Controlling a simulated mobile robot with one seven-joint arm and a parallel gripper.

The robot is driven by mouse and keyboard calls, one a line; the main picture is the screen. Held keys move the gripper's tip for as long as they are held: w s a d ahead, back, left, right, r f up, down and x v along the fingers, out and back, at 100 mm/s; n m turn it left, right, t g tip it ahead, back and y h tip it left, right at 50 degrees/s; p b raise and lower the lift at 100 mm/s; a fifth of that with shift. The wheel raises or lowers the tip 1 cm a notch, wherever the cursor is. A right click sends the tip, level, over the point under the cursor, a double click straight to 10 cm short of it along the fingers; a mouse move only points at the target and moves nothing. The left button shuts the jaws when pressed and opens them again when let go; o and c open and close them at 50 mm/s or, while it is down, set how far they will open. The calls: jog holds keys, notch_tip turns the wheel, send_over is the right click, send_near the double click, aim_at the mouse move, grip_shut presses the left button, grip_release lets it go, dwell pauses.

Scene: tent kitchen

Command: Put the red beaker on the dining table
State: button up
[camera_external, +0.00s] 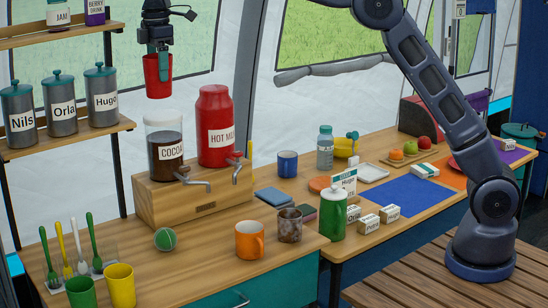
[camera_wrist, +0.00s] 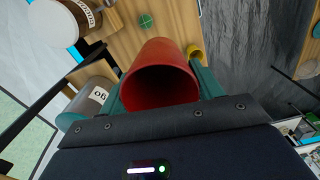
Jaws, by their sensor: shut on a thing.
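The red beaker (camera_external: 157,77) hangs in the air at the upper left, above and behind the cocoa dispenser. My gripper (camera_external: 157,53) is shut on its rim area from above and holds it roughly upright. In the wrist view the red beaker (camera_wrist: 160,75) sits between the two green fingers of my gripper (camera_wrist: 160,93), its open mouth toward the camera. The dining table is not clearly identifiable; a wooden table (camera_external: 405,205) with a blue mat stands at the right.
A cocoa dispenser (camera_external: 165,147) and a red hot milk dispenser (camera_external: 215,125) stand on a wooden box below my gripper. Shelves with labelled canisters (camera_external: 62,104) are at left. An orange mug (camera_external: 249,240) and a green canister (camera_external: 332,215) stand on the surfaces in front.

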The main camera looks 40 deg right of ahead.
jog(key=w+d+m, duration=0.2)
jog(key=w+d, duration=0.9)
jog(key=d, duration=0.5)
jog(key=w+d+m, duration=0.2)
jog(key=w+d, duration=0.1)
jog(key=d, duration=1.2)
jog(key=w+d+m, duration=0.2)
jog(key=w+d, duration=0.1)
jog(key=d, duration=1.3)
jog(key=w+d+m, duration=0.2)
jog(key=w+d, duration=0.1)
jog(key=d, duration=1.2)
jog(key=s+d+m, duration=0.2)
jog(key=s+d, duration=0.4)
jog(key=d, duration=0.7)
jog(key=s+d+m, duration=0.2)
jog(key=s+d, duration=0.3)
jog(key=d, duration=0.9)
jog(key=s+d+m, duration=0.2)
jog(key=s+d, duration=0.4)
jog(key=d, duration=0.7)
jog(key=s+d+m, duration=0.2)
jog(key=s+d, duration=1.1)
jog(key=s, duration=0.1)
jog(key=f, duration=5.3)
jog(key=shift+w+a+f, duration=0.15)
jog(key=shift+w+f, duration=0.15)
jog(key=shift+f, duration=0.05)
jog(key=shift+f, duration=0.15)
jog(key=o, duration=1)
